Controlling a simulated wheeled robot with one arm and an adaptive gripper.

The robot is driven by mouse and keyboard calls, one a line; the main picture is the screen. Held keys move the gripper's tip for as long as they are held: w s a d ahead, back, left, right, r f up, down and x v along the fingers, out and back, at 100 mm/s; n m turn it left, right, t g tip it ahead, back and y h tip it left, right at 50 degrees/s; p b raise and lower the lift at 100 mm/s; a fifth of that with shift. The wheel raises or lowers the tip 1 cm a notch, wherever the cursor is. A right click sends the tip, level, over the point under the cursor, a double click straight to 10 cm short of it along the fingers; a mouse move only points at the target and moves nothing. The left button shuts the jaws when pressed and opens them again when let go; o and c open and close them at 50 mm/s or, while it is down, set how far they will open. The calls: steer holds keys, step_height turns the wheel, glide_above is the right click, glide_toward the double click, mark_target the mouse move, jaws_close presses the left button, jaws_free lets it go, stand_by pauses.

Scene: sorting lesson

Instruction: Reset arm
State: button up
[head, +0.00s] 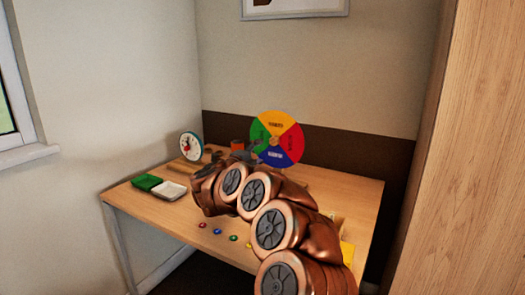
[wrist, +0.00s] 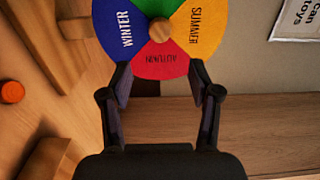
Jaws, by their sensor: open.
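My arm reaches over the wooden table (head: 120,191) in the head view. In the wrist view my gripper (wrist: 160,72) has its two black fingers spread apart with nothing between them. A round season wheel (wrist: 160,62) with blue, green, yellow and red sectors lies just beyond the fingertips; I cannot tell whether they touch it. In the head view the wheel (head: 283,128) stands upright at the back of the table, and my gripper (head: 250,152) is beside its left edge, small and partly hidden by my arm.
A green tray (head: 147,181) and a white tray (head: 169,191) sit at the table's left. A clock (head: 191,146) stands behind them. Several small coloured pieces (head: 217,231) lie near the front edge. A yellow item (head: 347,254) is at the right. A wooden panel (head: 465,160) rises at right.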

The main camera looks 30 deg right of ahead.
steer(key=shift+s+a, duration=0.35)
steer(key=shift+a, duration=0.15)
